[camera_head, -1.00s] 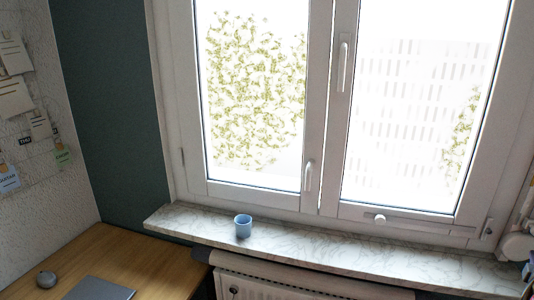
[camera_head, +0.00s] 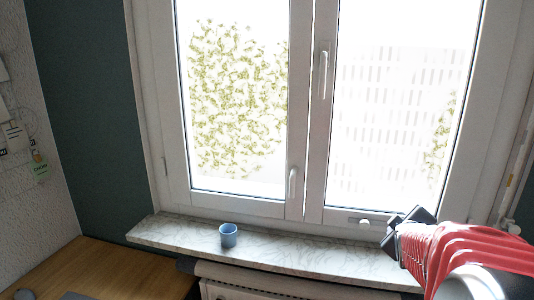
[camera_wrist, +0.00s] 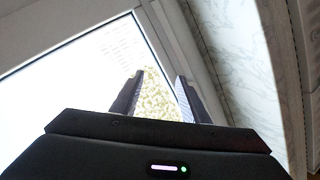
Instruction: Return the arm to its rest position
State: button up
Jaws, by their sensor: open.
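My arm is red and enters the head view from the lower right. My gripper (camera_head: 405,222) is at its end, dark, in front of the right end of the windowsill and the lower window frame. In the wrist view my gripper (camera_wrist: 158,98) has its two dark fingers apart with nothing between them. The window pane with foliage behind it shows through the gap.
A blue cup (camera_head: 228,235) stands on the marble windowsill (camera_head: 300,258), well left of my gripper. The white window frame (camera_head: 300,150) rises behind the sill. A radiator (camera_head: 250,285) is below it. A wooden desk (camera_head: 105,268) is at lower left.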

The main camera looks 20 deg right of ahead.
jog(key=a+m+y, duration=0.1)
jog(key=a+y, duration=0.2)
jog(key=a, duration=1.2)
jog(key=s+a+f+g+y, duration=0.1)
jog(key=s+a, duration=0.3)
jog(key=a, duration=0.4)
jog(key=s+a+f+m+g+y, duration=0.1)
jog(key=s+a+f+y, duration=0.1)
jog(key=s+a, duration=0.3)
jog(key=s+a+f+g+y, duration=0.1)
jog(key=s+a+g+y, duration=0.1)
jog(key=a, duration=1.1)
jog(key=s+y, duration=0.1)
jog(key=s, duration=0.1)
jog(key=shift+s+f+m, duration=0.2)
jog(key=shift+s+m, duration=0.2)
jog(key=shift+c, duration=1.2)
jog(key=shift+d, duration=0.1)
